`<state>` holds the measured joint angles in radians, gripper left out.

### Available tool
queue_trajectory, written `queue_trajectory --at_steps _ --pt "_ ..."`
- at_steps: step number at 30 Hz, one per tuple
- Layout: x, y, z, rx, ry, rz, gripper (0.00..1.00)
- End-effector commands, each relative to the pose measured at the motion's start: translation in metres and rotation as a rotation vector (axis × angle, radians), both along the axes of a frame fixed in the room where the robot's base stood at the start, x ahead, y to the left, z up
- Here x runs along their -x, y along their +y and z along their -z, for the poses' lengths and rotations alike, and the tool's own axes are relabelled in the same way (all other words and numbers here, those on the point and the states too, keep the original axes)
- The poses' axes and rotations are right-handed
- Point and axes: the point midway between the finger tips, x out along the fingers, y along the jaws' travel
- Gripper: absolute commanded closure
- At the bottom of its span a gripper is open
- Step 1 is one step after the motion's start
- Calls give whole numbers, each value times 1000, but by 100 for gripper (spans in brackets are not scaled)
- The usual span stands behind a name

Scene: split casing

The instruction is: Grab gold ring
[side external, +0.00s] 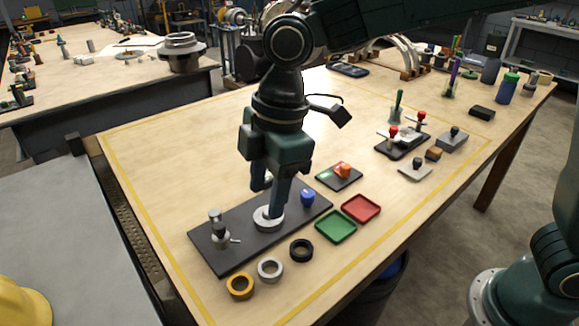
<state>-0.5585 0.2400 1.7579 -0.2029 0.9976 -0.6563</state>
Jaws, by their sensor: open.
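The gold ring (240,286) lies flat on the wooden table near its front edge, at the lower left of the side external view. It is the leftmost of a row of three rings, beside a silver ring (270,269) and a black ring (301,250). My gripper (270,200) points down over the dark base plate (215,253), behind and to the right of the gold ring and apart from it. Its jaws are open. The fingers partly hide a pale round disc (263,222) on the plate; whether they touch it I cannot tell.
A metal clamp-like fixture (217,230) stands on the plate's left end, and a blue knob (307,197) on its right. Green (336,226) and red (361,208) trays lie right of the rings. Stamps and tools fill the table's right side. The left tabletop is clear.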

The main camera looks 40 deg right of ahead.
Motion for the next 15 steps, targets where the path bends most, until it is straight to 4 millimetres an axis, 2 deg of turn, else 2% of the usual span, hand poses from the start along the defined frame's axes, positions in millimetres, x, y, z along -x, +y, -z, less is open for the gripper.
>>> queue_trajectory --at_steps 3,6,15 --pt "-2 25 15 12 17 -97 53" --pt "-2 38 23 18 25 -149 53" --pt "-2 47 29 21 30 -188 53"
